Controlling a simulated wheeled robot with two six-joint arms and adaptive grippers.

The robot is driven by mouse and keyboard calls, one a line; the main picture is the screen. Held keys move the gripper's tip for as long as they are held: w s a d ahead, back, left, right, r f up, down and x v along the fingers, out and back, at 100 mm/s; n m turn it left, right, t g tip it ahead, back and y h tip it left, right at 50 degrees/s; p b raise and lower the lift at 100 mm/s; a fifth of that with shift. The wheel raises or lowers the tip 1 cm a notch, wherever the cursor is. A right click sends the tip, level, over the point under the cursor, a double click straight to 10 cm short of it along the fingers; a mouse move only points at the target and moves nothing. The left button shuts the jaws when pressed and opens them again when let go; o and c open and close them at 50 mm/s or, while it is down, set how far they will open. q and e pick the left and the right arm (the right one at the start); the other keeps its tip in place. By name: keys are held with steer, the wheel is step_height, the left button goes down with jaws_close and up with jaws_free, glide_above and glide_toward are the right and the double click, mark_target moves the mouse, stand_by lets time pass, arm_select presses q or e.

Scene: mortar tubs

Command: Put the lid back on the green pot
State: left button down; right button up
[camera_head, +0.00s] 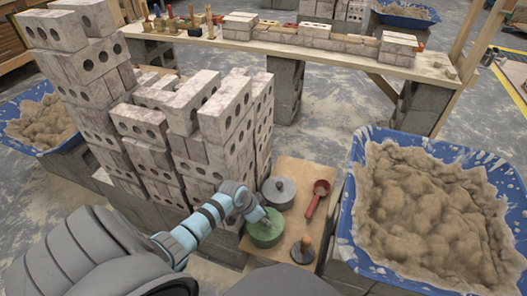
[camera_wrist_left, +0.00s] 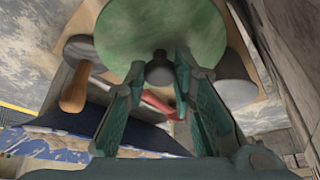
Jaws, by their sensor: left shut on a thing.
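The green pot (camera_head: 267,239) stands on a wooden board beside the brick stack. My left gripper (camera_head: 256,213) is directly over it, pointing down. In the left wrist view the round green lid (camera_wrist_left: 150,25) fills the top middle, with a dark knob (camera_wrist_left: 160,72) at its near side. My left gripper is shut on this knob, one finger on each side. The lid is at the pot's top in the head view; I cannot tell whether it rests on the rim or hangs just above. The pot's body is hidden behind the lid in the wrist view. My right gripper is not in view.
A grey lidded pot (camera_head: 279,191) stands close behind the green pot. A red scoop (camera_head: 318,196) and a wooden-handled tool (camera_head: 303,249) lie to the right. A blue tub (camera_head: 347,222) of mortar is further right. Stacked bricks (camera_head: 225,110) rise close on the left.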

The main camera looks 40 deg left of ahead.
arm_select(q)
steer(key=c, duration=0.8)
jaws_free()
step_height(320, 180, up, 4)
steer(key=p, duration=0.3)
steer(key=shift+f+p, duration=0.25)
steer(key=shift+p, duration=0.15)
step_height(320, 180, up, 4)
steer(key=p, duration=0.4)
steer(key=shift+f, duration=0.25)
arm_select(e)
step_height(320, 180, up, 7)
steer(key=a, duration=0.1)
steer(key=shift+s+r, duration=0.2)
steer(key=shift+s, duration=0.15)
